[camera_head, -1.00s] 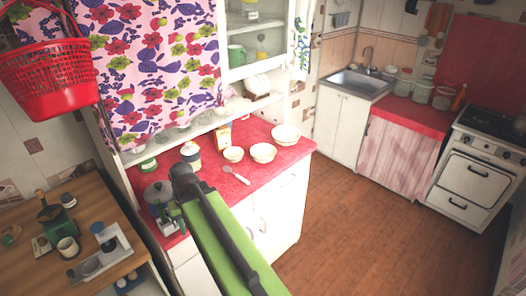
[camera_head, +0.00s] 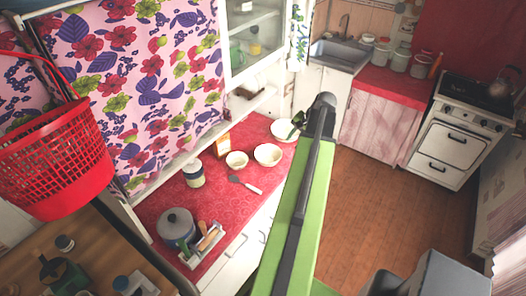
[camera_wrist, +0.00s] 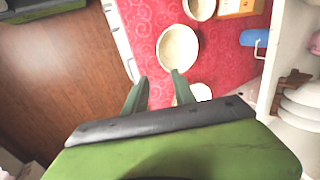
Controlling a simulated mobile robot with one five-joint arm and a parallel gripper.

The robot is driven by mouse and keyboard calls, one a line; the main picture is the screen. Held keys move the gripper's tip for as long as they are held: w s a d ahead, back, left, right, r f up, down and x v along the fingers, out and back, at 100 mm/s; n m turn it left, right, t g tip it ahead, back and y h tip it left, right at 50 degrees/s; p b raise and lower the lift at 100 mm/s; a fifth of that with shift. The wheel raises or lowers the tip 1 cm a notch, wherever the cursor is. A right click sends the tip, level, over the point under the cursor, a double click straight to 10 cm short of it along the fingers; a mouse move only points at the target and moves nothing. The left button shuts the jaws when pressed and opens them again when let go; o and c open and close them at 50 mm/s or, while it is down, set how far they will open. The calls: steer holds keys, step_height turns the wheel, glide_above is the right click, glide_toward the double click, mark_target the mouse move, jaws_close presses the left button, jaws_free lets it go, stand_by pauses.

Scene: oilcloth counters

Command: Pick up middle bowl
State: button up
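Three pale bowls stand in a row on the red counter. The middle bowl (camera_head: 267,155) is between the left bowl (camera_head: 237,160) and the right bowl (camera_head: 282,128). In the wrist view the middle bowl (camera_wrist: 178,47) lies just beyond the fingertips; the left bowl (camera_wrist: 200,8) is cut off at the top edge. The right bowl (camera_wrist: 201,92) is partly hidden behind a finger. My gripper (camera_head: 298,122) appears in front of the right bowl in the head view. In the wrist view my gripper (camera_wrist: 158,84) has its green fingers apart, with nothing between them.
An orange box (camera_head: 223,145), a jar (camera_head: 193,173), a spatula-like utensil (camera_head: 245,184) and a pot (camera_head: 176,227) share the counter. A blue mug (camera_wrist: 256,39) stands near the shelf side in the wrist view. A red basket (camera_head: 55,160) hangs at left. The wooden floor is open at right.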

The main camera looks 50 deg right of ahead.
mark_target(279, 160)
steer(key=b+x, duration=1.1)
steer(key=x, duration=0.1)
steer(key=shift+f, duration=0.2)
steer(key=b+x, duration=0.5)
steer(key=shift+s+a+f, duration=0.1)
steer(key=shift+f, duration=0.05)
jaws_close()
steer(key=shift+r, duration=0.2)
stand_by(0.5)
